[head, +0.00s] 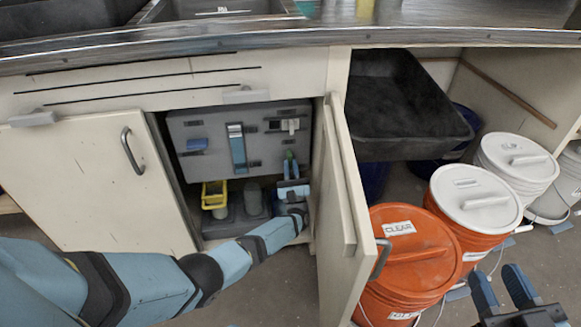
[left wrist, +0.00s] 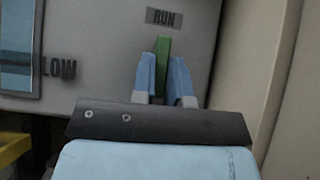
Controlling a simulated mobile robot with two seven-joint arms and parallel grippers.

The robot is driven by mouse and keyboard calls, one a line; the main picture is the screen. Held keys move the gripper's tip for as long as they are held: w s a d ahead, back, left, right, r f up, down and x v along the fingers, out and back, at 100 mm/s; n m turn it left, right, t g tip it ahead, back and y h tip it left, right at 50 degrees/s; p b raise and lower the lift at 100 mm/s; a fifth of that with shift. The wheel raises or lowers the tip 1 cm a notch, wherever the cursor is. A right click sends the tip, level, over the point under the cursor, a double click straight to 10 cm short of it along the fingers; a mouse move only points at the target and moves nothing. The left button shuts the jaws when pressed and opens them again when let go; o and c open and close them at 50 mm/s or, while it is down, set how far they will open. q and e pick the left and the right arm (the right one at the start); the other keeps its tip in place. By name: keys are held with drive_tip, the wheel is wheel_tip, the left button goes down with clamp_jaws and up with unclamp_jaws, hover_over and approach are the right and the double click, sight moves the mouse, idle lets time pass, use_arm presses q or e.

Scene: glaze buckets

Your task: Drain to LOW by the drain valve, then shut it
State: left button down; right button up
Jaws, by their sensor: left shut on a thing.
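A grey panel (head: 205,125) is set inside the open cabinet. On it are a blue sight gauge (head: 237,148) with a LOW mark (left wrist: 60,69) beside it, a blue handle (head: 196,145) at left and a pale fitting (head: 290,125) at upper right. My left gripper (head: 292,178) is at the panel's lower right. In the left wrist view its fingers (left wrist: 164,85) are shut on a green handle (left wrist: 163,65), which points up below a RUN label (left wrist: 164,18). I cannot read which control is the drain valve. My right gripper (head: 503,289) is open and empty at the lower right.
A yellow container (head: 214,196) stands below the panel's left side. The open cabinet door (head: 343,225) is close to the right of my left gripper. Orange buckets (head: 405,258) and a black tub (head: 400,105) are further right.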

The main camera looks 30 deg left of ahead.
use_arm(q)
drive_tip(key=c, duration=1.1)
unclamp_jaws()
drive_tip(key=shift+w, duration=0.1)
drive_tip(key=shift+c, duration=0.2)
use_arm(e)
drive_tip(key=shift+r, duration=0.2)
